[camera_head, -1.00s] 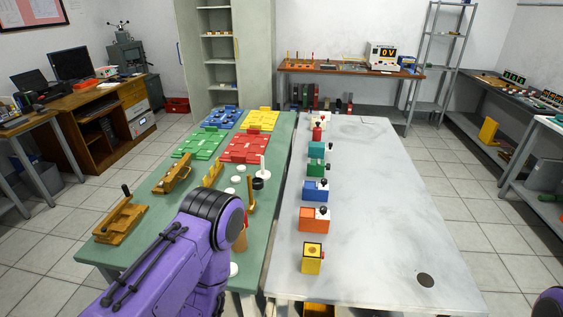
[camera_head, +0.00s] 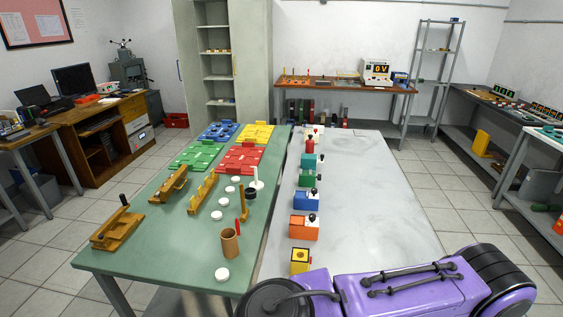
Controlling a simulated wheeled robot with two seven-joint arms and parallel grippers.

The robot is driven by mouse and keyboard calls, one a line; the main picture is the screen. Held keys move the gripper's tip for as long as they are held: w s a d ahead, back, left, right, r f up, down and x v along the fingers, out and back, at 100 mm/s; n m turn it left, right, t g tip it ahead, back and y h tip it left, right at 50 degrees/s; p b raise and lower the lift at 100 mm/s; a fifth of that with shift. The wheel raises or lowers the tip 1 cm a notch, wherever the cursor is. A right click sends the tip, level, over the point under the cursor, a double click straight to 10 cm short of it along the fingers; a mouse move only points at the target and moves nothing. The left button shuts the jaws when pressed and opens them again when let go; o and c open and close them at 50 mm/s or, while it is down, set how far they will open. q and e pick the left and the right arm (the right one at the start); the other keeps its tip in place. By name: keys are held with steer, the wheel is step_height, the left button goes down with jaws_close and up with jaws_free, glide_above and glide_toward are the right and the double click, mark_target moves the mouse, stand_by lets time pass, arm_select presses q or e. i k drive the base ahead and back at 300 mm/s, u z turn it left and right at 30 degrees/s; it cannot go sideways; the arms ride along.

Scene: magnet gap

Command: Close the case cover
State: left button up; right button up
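I cannot pick out for certain which thing is the case or its cover. A row of small coloured blocks stands on the pale table: a yellow block (camera_head: 300,261) with a dark round mark on top, an orange block (camera_head: 303,227), a blue block (camera_head: 304,200) and a green block (camera_head: 305,180). The orange and blue blocks have dark knobs on top. Flat boards lie on the green table: red (camera_head: 240,158), yellow (camera_head: 256,134), green (camera_head: 197,155) and blue (camera_head: 219,132). A purple arm of mine crosses the bottom right; neither gripper's fingers show.
The green table (camera_head: 150,250) holds wooden fixtures (camera_head: 117,229), a brown cup (camera_head: 230,242) and several white discs. The pale table (camera_head: 385,205) is clear right of the blocks. A wooden desk (camera_head: 100,135) stands left and a metal shelf (camera_head: 433,80) at the back.

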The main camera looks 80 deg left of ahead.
mark_target(165, 192)
steer(key=k, duration=2.1)
steer(key=u, duration=0.5)
